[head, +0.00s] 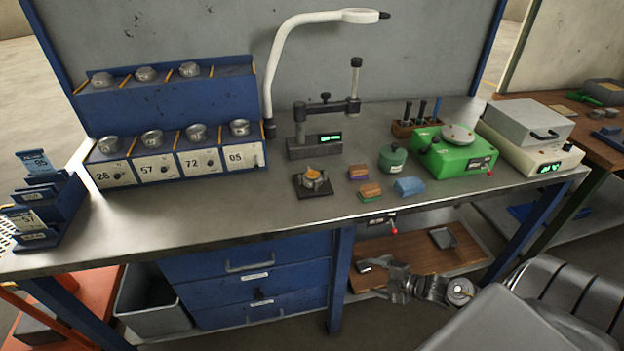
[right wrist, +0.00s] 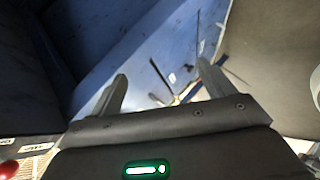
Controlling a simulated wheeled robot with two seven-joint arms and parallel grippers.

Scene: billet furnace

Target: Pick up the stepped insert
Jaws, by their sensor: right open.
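Several round silver metal inserts sit in a blue two-level rack (head: 170,72) at the back left of the bench. One insert (head: 239,127) sits above the label 05, and another (head: 109,144) above the label 26. I cannot tell which one is the stepped insert. My right gripper (head: 376,279) is below the bench top, in front of the lower shelf, far from the rack. In the right wrist view its two fingers (right wrist: 163,86) are apart with nothing between them. My left gripper is not in view.
A dark fixture with an orange piece (head: 313,180), small coloured blocks (head: 370,190), a green tin (head: 392,157) and a green device (head: 453,151) stand on the bench. A white lamp arm (head: 272,75) rises behind. The bench front left (head: 190,215) is clear.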

